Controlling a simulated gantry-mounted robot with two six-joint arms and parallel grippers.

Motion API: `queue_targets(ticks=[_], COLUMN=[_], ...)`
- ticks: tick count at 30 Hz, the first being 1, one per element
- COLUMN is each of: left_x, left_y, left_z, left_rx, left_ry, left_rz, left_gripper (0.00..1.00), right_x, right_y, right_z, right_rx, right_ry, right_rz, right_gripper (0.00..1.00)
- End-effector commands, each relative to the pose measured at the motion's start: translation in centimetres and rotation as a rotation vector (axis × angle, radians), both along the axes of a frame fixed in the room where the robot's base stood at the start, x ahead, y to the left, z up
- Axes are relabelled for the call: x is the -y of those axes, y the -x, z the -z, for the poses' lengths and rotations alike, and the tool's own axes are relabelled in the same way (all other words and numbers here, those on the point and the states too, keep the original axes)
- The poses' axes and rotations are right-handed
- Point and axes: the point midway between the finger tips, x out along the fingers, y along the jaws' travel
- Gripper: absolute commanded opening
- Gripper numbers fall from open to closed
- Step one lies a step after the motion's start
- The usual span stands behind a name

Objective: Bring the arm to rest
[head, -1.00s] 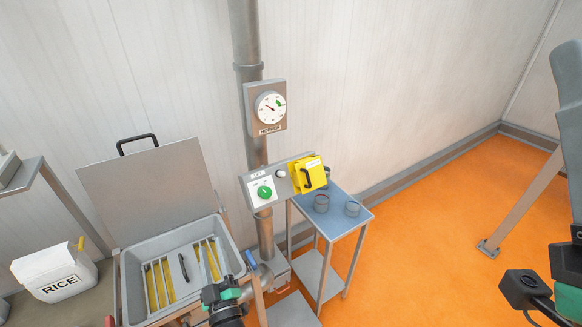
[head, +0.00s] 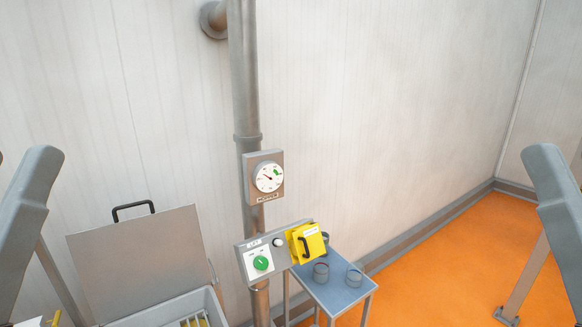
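Neither of my grippers shows in the head view. A grey link of my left arm (head: 32,215) stands at the left edge, and a grey link of my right arm (head: 556,205) stands at the right edge. The lower parts of both arms are out of the picture, so I cannot see what the grippers hold.
A control panel (head: 240,248) with a green knob (head: 261,263) and a yellow cover (head: 307,243) is on a grey pipe (head: 244,90) below a dial gauge (head: 268,178). A hopper with raised lid (head: 140,262) is at lower left. A small table (head: 335,297) bears dark cups.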

Motion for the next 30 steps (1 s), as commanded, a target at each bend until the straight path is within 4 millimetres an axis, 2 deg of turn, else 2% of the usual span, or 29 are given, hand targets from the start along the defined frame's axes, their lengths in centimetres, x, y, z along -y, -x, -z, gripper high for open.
queue_targets(ticks=[1, 5, 9, 13, 17, 30], left_x=[0.0, 0.1, 0.1, 0.1, 0.1, 0.1], left_y=[0.3, 0.3, 0.2, 0.2, 0.2, 0.2], left_z=[-3.9, -8.2, -13.7, -17.5, -18.7, -18.4], left_rx=[0.017, 0.016, 0.016, 0.016, 0.015, 0.017], left_ry=[-0.003, -0.006, -0.007, -0.007, -0.008, -0.008], left_rz=[-0.002, -0.002, -0.001, -0.002, -0.002, -0.001], left_gripper=[0.53, 0.53, 0.53, 0.53, 0.53, 0.53], right_x=[0.0, 0.0, 0.0, 0.0, 0.0, 0.0], right_y=[0.0, 0.1, 0.0, 0.0, 0.0, 0.0], right_z=[-3.6, -8.1, -13.5, -17.3, -18.5, -18.1], right_rx=[-0.001, 0.003, 0.002, 0.003, 0.002, 0.001], right_ry=[0.0, 0.0, 0.0, 0.0, 0.0, 0.0], right_rz=[0.0, 0.0, 0.0, 0.0, 0.0, 0.0], right_gripper=[0.5, 0.5, 0.5, 0.5, 0.5, 0.5])
